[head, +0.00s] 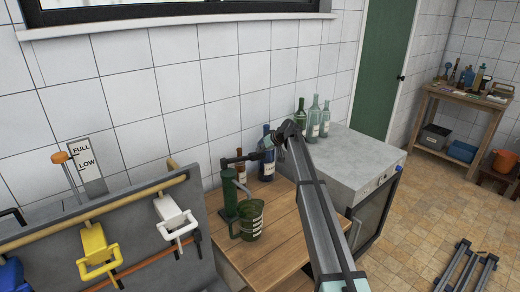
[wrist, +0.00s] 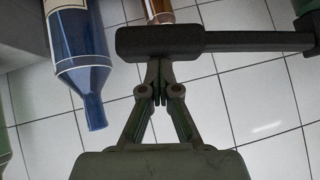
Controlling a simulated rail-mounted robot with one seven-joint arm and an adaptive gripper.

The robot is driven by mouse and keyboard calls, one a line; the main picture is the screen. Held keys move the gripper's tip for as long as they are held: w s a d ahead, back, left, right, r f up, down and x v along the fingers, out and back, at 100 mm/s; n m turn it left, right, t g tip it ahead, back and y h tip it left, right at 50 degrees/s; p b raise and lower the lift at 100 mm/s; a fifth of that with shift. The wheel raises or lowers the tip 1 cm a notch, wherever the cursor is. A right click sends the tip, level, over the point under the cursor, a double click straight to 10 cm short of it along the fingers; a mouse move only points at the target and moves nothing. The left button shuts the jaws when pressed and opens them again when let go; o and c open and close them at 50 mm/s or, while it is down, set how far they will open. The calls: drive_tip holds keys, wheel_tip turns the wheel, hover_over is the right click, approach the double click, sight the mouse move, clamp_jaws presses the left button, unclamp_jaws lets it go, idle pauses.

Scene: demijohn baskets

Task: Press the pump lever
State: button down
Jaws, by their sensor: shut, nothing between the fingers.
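The green pump (head: 229,195) stands upright on the wooden table (head: 282,237), with its dark lever (head: 238,159) reaching out to the right at its top. In the wrist view the lever's thick black grip (wrist: 160,41) lies across the picture, and its bar runs right to a green piece of the pump (wrist: 311,22) at the edge. My gripper (wrist: 158,66) is shut and empty, its fingertips right at the grip's edge. I cannot tell whether they touch it.
A green jug (head: 251,219) stands in front of the pump. A blue bottle (head: 267,163) stands close behind my gripper and shows in the wrist view (wrist: 80,62). A grey cabinet (head: 352,158) with several bottles is at right. Clamps hang on a panel at left.

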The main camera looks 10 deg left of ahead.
sight(261, 157)
wheel_tip(261, 157, down, 3)
drive_tip(key=shift+s+b, duration=0.1)
drive_tip(key=shift+b, duration=0.65)
drive_tip(key=shift+s+f, duration=0.15)
drive_tip(key=shift+f, duration=0.05)
drive_tip(key=shift+s+f, duration=0.1)
drive_tip(key=shift+f, duration=0.05)
drive_tip(key=shift+w+r, duration=0.25)
drive_tip(key=shift+r, duration=0.3)
drive_tip(key=r, duration=0.3)
drive_tip(key=shift+w+d, duration=0.35)
drive_tip(key=shift+d, duration=0.05)
drive_tip(key=w+b+v, duration=0.1)
drive_tip(key=b+v, duration=0.1)
drive_tip(key=v, duration=0.8)
drive_tip(key=shift+s+d+r+y+b, duration=0.15)
drive_tip(key=shift+d+r+y+b, duration=0.1)
drive_tip(key=shift+d+y+b, duration=0.1)
